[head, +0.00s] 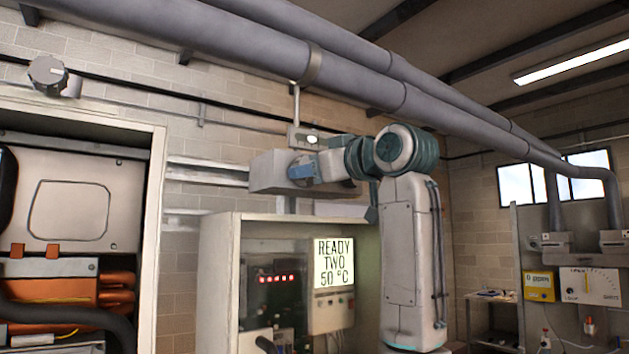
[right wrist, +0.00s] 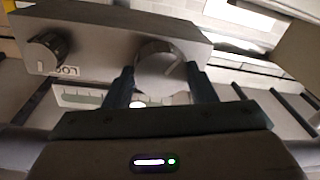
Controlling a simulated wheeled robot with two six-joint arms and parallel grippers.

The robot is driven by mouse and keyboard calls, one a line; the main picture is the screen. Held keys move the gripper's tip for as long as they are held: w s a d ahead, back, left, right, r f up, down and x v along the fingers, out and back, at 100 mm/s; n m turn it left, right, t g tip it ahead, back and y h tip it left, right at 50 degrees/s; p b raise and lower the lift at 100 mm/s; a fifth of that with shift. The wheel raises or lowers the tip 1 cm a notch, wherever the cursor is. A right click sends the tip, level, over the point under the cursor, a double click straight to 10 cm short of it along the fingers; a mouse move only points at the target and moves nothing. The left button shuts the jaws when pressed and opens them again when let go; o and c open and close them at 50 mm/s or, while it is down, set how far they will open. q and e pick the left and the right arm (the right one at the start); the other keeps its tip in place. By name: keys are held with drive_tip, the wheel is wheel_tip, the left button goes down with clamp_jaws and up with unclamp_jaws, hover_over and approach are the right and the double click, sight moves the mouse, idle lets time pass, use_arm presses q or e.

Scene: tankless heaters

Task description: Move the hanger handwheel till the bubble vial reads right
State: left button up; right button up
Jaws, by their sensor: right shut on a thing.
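My right gripper (right wrist: 152,85) is shut on the round grey handwheel (right wrist: 160,66) on the face of a long grey box, with one dark finger on each side of it. In the head view the right gripper (head: 302,168) is at the front of the grey box (head: 268,172), below the rod hanging from the big pipe; the handwheel is hidden there. A pale greenish strip (right wrist: 80,98), which looks like the bubble vial, lies below the box in the wrist view, partly behind a finger. I cannot make out its bubble. My left gripper is not in view.
A second dark knob (right wrist: 46,50) with a small label is on the same box. Thick grey pipes (head: 350,85) run overhead. Below the box stands an open cabinet (head: 222,285) with a lit display (head: 334,264). An open heater cabinet (head: 150,220) is at the left.

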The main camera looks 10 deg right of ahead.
drive_tip(key=m+b, duration=0.1)
drive_tip(key=m, duration=0.1)
drive_tip(key=m+b, duration=0.1)
drive_tip(key=m, duration=0.1)
drive_tip(key=m+b, duration=0.1)
drive_tip(key=m, duration=0.1)
drive_tip(key=shift+f+t, duration=0.25)
drive_tip(key=shift+t, duration=0.05)
drive_tip(key=m+h+b, duration=0.1)
drive_tip(key=m+b, duration=0.1)
drive_tip(key=m, duration=0.2)
drive_tip(key=shift+m+b, duration=0.4)
drive_tip(key=m+b, duration=0.1)
drive_tip(key=m, duration=0.1)
drive_tip(key=m+b, duration=0.1)
drive_tip(key=m, duration=0.2)
drive_tip(key=shift+t+h, duration=0.3)
drive_tip(key=m+b, duration=0.1)
drive_tip(key=m, duration=0.3)
drive_tip(key=shift+a+m+h, duration=0.1)
drive_tip(key=shift+m+h, duration=0.2)
drive_tip(key=shift+m, duration=0.3)
drive_tip(key=o, duration=1)
drive_tip(key=shift+c, duration=0.2)
